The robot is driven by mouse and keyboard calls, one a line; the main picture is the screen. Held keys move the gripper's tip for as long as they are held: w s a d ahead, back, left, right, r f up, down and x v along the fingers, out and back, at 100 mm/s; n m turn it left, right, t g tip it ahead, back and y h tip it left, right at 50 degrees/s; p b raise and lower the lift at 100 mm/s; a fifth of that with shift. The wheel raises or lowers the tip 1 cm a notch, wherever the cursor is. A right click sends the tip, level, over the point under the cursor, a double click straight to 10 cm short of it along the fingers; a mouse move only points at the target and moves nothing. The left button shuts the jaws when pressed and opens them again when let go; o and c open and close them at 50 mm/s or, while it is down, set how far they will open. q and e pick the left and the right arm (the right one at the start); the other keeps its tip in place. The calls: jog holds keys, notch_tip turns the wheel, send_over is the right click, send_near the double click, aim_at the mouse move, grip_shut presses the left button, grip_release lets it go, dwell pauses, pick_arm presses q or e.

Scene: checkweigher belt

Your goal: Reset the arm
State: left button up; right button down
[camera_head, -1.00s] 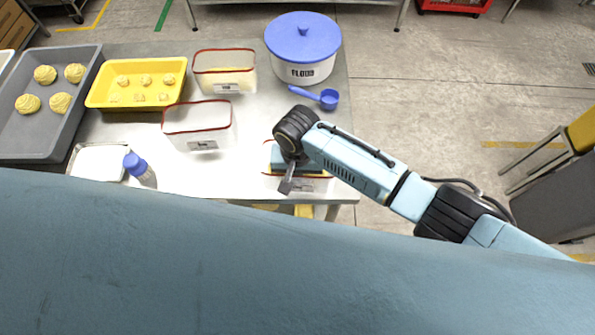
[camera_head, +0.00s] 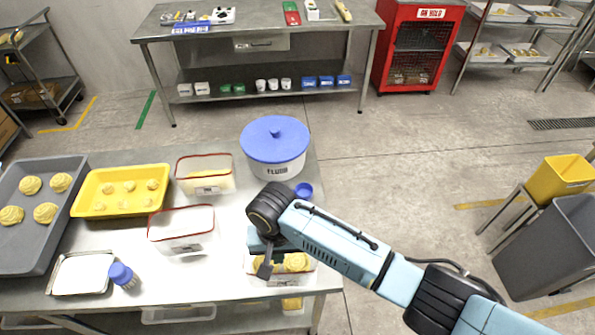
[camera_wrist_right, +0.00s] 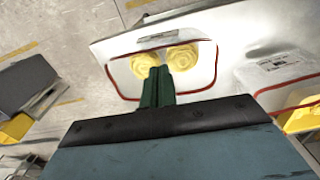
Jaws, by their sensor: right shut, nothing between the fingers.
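My right gripper (camera_head: 265,268) hangs at the near right part of the steel table (camera_head: 226,262), over a clear red-rimmed tub. In the right wrist view its green fingers (camera_wrist_right: 157,72) are together with nothing between them. The tub (camera_wrist_right: 112,72) holds two yellow swirled dough pieces (camera_wrist_right: 183,56), seen just beyond the fingertips. In the head view the dough pieces (camera_head: 297,262) are partly hidden by my gripper and arm. I cannot tell how high the fingertips are above the tub. My left gripper is not in view.
A blue-lidded flour bin (camera_head: 275,165) and blue scoop (camera_head: 303,190) are behind my arm.

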jog(key=s+d+r+y, duration=0.1)
jog(key=s+d+y, duration=0.1)
jog(key=s+y, duration=0.3)
jog(key=s+d+r+t+h, duration=0.1)
jog(key=s+d+r+h, duration=0.15)
jog(key=d, duration=0.65)
jog(key=s+d+r+t+h, duration=0.1)
jog(key=s+d, duration=0.3)
jog(key=d, duration=0.6)
jog(key=s+d+r+t+h, duration=0.15)
jog(key=s+d, duration=0.25)
jog(key=d, duration=0.5)
notch_tip(320, 180, down, 33)
jog(key=g+b, duration=0.1)
jog(key=b, duration=0.8)
jog(key=s+d+f+b, duration=0.1)
jog(key=s+f+b, duration=0.3)
jog(key=s+f, duration=0.5)
jog(key=s+d+f+g+b, duration=0.1)
jog(key=s+f+b, duration=0.4)
jog(key=f, duration=1)
jog(key=s, duration=0.3)
jog(key=shift+s+d+f+n, duration=0.15)
jog(key=shift+s+f+n, duration=0.1)
jog(key=shift+s+n, duration=0.1)
